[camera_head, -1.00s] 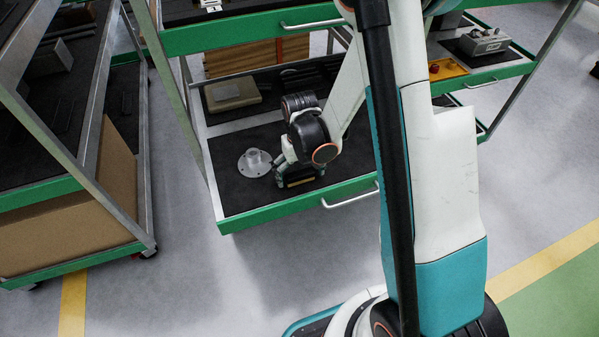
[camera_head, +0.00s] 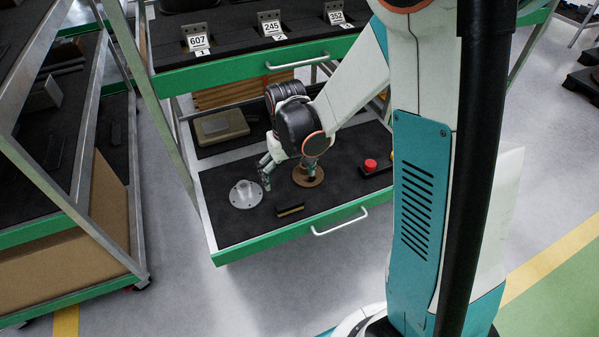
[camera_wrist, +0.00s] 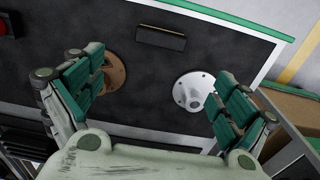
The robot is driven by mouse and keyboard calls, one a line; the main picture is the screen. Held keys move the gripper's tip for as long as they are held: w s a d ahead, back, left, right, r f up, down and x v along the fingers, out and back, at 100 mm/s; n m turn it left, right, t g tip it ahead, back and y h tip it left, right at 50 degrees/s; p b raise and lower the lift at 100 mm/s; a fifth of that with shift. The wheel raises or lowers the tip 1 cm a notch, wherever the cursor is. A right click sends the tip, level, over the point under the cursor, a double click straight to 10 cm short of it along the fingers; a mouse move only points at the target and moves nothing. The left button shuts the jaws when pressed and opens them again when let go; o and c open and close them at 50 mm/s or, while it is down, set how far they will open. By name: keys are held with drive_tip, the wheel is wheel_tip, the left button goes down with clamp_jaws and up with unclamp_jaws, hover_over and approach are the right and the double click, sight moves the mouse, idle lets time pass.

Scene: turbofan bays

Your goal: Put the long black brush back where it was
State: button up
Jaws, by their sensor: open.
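A long black brush (camera_head: 290,210) with a tan strip along it lies on the dark mat of the pulled-out lower drawer (camera_head: 232,222), near the front edge. It also shows at the top of the wrist view (camera_wrist: 160,38). My gripper (camera_head: 288,172) is open and empty, behind the brush and apart from it. In the wrist view, its spread green fingers (camera_wrist: 160,90) have bare mat between them. A silver flange (camera_head: 245,194) stands left of the brush. A brown disc (camera_head: 309,177) lies to its right, partly hidden by my gripper.
A red button (camera_head: 371,164) on a black base stands at the drawer's right. A beige box (camera_head: 221,127) is at the back left. The upper green-edged shelf (camera_head: 225,68) with numbered tags hangs above. A second rack (camera_head: 84,207) stands at left.

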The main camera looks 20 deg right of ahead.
drive_tip(key=s+r+t, duration=0.6)
drive_tip(key=s+r, duration=0.9)
drive_tip(key=r, duration=0.4)
drive_tip(key=shift+s+t, duration=0.15)
drive_tip(key=shift+t, duration=0.25)
